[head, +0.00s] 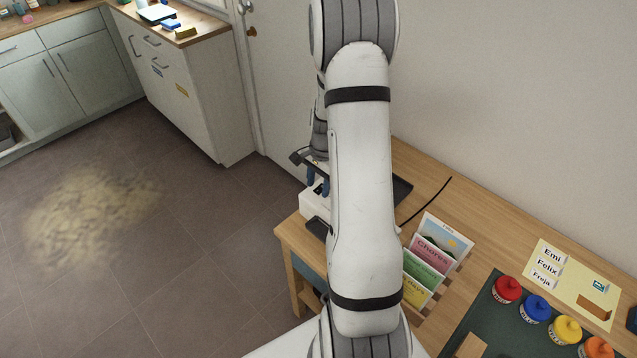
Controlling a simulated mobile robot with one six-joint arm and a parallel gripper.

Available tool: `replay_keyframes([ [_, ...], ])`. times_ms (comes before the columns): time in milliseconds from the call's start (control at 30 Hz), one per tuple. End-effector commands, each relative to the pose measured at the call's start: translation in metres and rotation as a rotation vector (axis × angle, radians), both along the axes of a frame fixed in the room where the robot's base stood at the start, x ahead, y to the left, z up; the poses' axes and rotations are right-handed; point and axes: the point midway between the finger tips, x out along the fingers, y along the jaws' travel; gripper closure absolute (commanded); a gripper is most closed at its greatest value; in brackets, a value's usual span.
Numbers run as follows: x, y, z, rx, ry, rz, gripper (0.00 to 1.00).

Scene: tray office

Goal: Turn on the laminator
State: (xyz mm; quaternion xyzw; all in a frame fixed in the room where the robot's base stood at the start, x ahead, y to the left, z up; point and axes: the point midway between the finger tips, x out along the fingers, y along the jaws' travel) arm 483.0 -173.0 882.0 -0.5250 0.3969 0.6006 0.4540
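The laminator seems to be the white device (314,204) at the left end of the wooden desk, against the wall side. My arm hides most of it, and I cannot make out its switch. A dark flat part (402,189) shows right of my arm, perhaps belonging to it. My gripper (318,184) points down just above or at the white device.
A dark flat object (318,229) lies before the device. A card rack (437,258) stands right of my arm, with a black cable (428,203) behind. Paint pots (536,308) and a name sheet (572,283) lie farther right. A white cabinet (178,85) and open floor are left.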

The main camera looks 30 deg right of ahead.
Motion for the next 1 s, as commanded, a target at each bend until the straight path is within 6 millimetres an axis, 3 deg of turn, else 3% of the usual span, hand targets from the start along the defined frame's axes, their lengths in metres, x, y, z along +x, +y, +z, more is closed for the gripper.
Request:
replay_keyframes([
  [267,0.001,-0.001,0.007,0.0,-0.002,0.0,0.58],
  [700,0.003,-0.009,0.071,0.0,-0.002,0.0,0.58],
  [1000,0.003,-0.01,0.077,0.0,0.0,0.0,0.58],
])
